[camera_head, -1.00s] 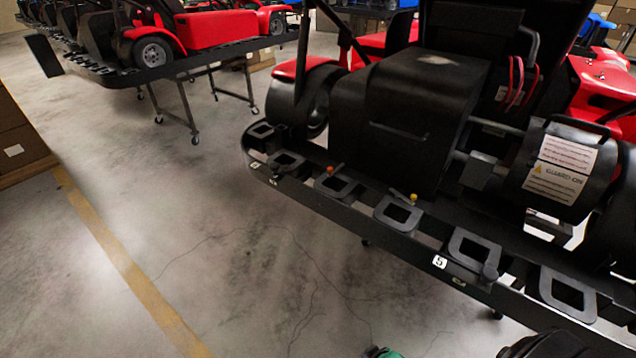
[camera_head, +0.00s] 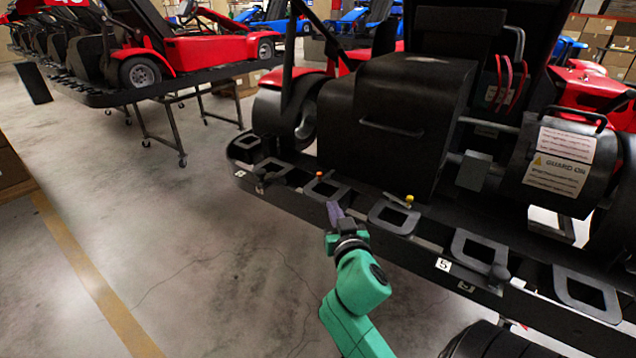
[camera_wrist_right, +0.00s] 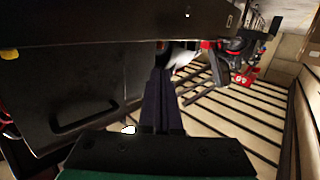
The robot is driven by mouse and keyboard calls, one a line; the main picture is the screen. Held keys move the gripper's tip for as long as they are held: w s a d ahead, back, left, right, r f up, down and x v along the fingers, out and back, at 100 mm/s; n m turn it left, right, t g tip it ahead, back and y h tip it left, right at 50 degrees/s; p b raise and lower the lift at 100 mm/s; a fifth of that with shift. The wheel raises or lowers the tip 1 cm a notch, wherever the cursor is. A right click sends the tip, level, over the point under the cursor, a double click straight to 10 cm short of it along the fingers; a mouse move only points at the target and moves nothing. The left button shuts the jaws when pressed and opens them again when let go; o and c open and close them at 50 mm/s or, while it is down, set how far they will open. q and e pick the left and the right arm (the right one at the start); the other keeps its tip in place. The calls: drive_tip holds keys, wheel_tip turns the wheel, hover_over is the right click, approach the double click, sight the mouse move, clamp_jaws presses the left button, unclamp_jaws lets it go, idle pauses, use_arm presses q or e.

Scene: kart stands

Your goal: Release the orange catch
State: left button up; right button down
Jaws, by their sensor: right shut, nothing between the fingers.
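The orange catch (camera_head: 319,174) is a small orange knob on the black front rail of the kart stand in the head view. It sits between two dark square loops. My right gripper (camera_head: 333,208) reaches up from below, with its purple-grey fingers shut and empty. In the head view the fingertips show just below and slightly right of the orange catch, apart from it in the picture. In the right wrist view the shut fingers (camera_wrist_right: 160,75) point ahead below a dark rail; I cannot make out the orange catch there. My left gripper is not in view.
A yellow-topped catch (camera_head: 409,198) stands further right on the same rail. Several dark loops, including one (camera_head: 480,252) near the "5" label, line it. A guarded black drum (camera_head: 560,165) is behind. Another stand with a red kart (camera_head: 205,55) is at upper left.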

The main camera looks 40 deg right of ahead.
drive_tip(key=p, duration=0.2)
approach(320, 176)
drive_tip(key=x, duration=0.7)
drive_tip(key=shift+s, duration=0.1)
drive_tip(key=shift+b, duration=0.3)
